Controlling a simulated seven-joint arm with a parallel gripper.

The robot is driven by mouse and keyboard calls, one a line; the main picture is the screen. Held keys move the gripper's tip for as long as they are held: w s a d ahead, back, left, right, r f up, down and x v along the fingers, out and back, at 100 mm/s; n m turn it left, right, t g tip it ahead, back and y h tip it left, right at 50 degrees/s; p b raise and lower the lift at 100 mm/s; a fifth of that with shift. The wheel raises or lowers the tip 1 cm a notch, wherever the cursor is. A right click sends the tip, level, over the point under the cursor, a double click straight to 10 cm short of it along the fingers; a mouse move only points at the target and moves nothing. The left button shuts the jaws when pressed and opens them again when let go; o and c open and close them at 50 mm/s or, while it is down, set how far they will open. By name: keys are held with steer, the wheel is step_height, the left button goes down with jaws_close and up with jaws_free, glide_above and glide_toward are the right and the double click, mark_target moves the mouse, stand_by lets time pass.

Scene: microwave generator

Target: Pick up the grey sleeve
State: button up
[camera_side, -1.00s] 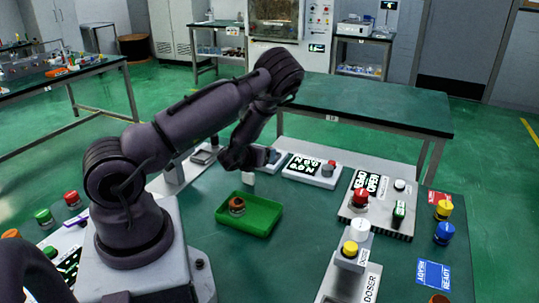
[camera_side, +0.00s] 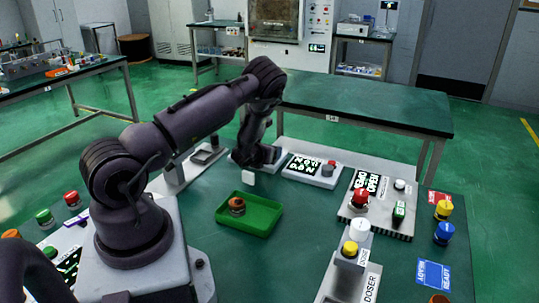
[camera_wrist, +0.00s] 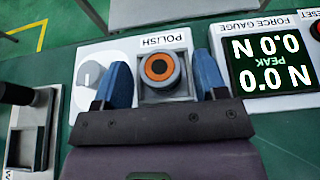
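A round grey-rimmed piece with an orange ring and dark centre (camera_wrist: 160,66) sits in a square grey holder (camera_wrist: 166,91) on the white POLISH panel (camera_wrist: 130,53). It looks like the grey sleeve, but I cannot be certain. My gripper (camera_wrist: 161,76) is open, with one blue finger on each side of the piece; I cannot tell whether either touches. In the side view my gripper (camera_side: 258,157) points down at the far edge of the table and hides the piece.
The force gauge (camera_side: 312,170) is close on the right. A grey knob (camera_wrist: 90,74) stands left of the holder. A green tray (camera_side: 262,217) holding a brown-orange ring (camera_side: 237,205) lies nearer.

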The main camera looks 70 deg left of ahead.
steer(key=c, duration=0.8)
steer(key=shift+c, duration=0.2)
steer(key=shift+r, duration=0.1)
